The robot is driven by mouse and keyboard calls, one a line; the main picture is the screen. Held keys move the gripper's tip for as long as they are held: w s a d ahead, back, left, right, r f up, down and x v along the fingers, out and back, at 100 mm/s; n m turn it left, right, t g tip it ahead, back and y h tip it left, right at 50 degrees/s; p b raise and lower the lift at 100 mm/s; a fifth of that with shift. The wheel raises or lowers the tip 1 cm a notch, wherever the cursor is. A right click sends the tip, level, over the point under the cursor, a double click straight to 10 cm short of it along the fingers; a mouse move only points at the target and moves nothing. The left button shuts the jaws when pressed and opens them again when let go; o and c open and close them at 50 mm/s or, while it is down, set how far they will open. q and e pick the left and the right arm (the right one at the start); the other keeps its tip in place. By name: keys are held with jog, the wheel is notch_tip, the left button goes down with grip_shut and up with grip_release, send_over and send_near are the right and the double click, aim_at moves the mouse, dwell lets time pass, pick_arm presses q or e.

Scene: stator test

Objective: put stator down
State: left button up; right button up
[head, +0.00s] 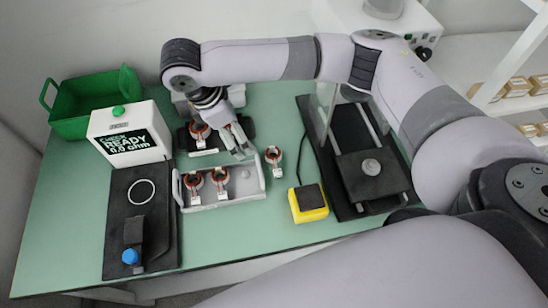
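Two stators, copper-red rings with white parts, sit in the left part of a grey-white tray (222,203): one stator (193,182) on the left and another stator (219,178) beside it. A third stator (273,157) is outside the tray, by its right end. A fourth stator (199,132) is at a black fixture behind the tray. My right gripper (245,153) points down over the tray's back edge, between the third and fourth stators. Its two fingers look slightly apart, with nothing visible between them. My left gripper is not in view.
A white tester (128,140) reading "READY 0.0 ohm" stands left, before a green bin (93,100). A black plate (118,208) with a blue-knobbed clamp lies front left. A yellow-black box (308,204) and a black rail device (372,175) are right. The green table (225,240) is clear in front.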

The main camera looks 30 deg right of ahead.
jog(key=s, duration=0.1)
jog(key=g+b, duration=0.1)
send_over(273, 159)
jog(key=a, duration=0.2)
jog(key=shift+h, duration=0.4)
notch_tip(273, 159, down, 10)
jog(key=shift+s+a+f, duration=0.1)
jog(key=shift+a, duration=0.05)
jog(key=shift+p+x, duration=0.65)
jog(key=shift+x, duration=2.3)
